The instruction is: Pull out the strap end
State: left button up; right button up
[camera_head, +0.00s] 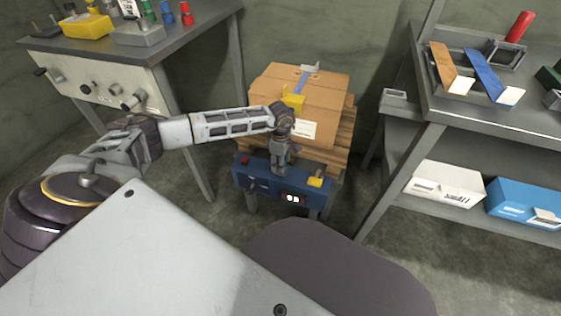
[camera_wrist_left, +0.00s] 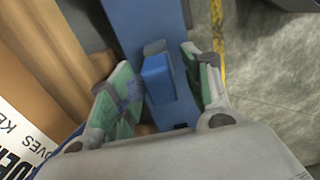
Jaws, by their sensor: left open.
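A cardboard box (camera_head: 318,92) sits on a wooden pallet in the head view. A blue strap (camera_head: 305,80) runs over its top, with a yellow piece (camera_head: 292,103) at its near edge. A blue strapping machine (camera_head: 258,182) with a small display stands in front of the box. My left gripper (camera_head: 281,168) points down at the machine's top. In the left wrist view its green-padded fingers (camera_wrist_left: 158,72) are open on either side of a small blue block (camera_wrist_left: 157,80). I cannot tell whether that block is the strap end or whether the pads touch it. My right gripper is out of view.
A bench (camera_head: 140,60) with a yellow bin (camera_head: 86,26) and several small coloured items stands at the left. A grey shelf unit (camera_head: 480,115) at the right holds strap pieces, a white box (camera_head: 448,183) and a blue box (camera_head: 522,203).

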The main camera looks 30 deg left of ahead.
pick_arm(q)
grip_shut()
jog(key=shift+r+p, duration=2.15)
jog(key=shift+r, duration=0.8)
dwell(0.9)
jog(key=shift+r+p, duration=0.95)
jog(key=shift+r, duration=0.4)
